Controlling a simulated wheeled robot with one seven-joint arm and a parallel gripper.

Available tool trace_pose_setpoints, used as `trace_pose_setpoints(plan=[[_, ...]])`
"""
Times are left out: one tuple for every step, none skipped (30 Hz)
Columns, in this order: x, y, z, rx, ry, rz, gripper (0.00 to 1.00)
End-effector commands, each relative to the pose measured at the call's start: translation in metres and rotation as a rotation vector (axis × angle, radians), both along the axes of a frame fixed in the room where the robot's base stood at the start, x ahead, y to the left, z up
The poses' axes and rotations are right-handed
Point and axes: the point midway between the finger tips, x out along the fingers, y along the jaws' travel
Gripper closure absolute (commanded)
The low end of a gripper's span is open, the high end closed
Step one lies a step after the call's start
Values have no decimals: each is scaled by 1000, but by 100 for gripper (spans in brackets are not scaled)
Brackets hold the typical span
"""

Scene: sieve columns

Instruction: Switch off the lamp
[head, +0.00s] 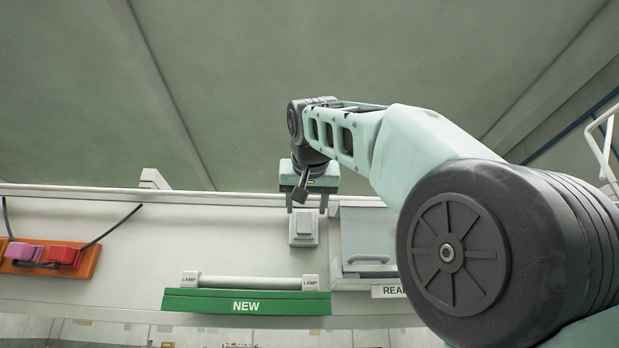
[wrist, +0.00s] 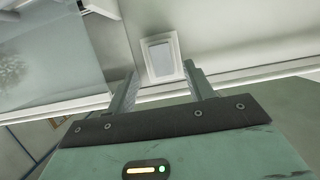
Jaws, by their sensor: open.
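The lamp (head: 250,283) is a pale tube between two white end holders marked LAMP, above a green holder marked NEW (head: 180,300). I cannot tell from its look whether it is lit. A white wall switch with a grey rocker (head: 303,228) is on the pale panel, above the lamp's right end. My gripper (head: 306,208) is open and empty, just above the switch in the head view. In the wrist view the switch (wrist: 161,57) shows between and beyond the two fingers of my gripper (wrist: 160,68), seemingly apart from them.
A grey box or door with a handle (head: 369,243) is right of the switch, with a partly hidden label (head: 389,292) below. At the far left an orange board (head: 88,262) holds a pink and a red plug with dark cables. The panel left of the switch is clear.

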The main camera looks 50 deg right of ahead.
Motion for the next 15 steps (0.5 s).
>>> trace_pose_setpoints(plan=[[-7,10,0,-4,-3,4,47],[-12,15,2,-3,-4,4,47],[-18,22,5,-3,-4,4,47],[-22,27,9,-3,-4,4,47],[-26,33,11,-4,-3,4,47],[-32,39,13,-2,-3,4,47],[-36,44,16,-2,-3,4,47],[-40,48,19,-2,-3,3,47],[-45,54,21,-2,-3,3,47],[-48,58,22,-2,-2,2,47],[-52,61,23,-2,-2,2,47],[-55,65,26,-1,-2,2,47],[-58,68,27,0,-1,2,47],[-60,71,29,-1,-2,2,47],[-62,74,29,-1,0,1,47]])
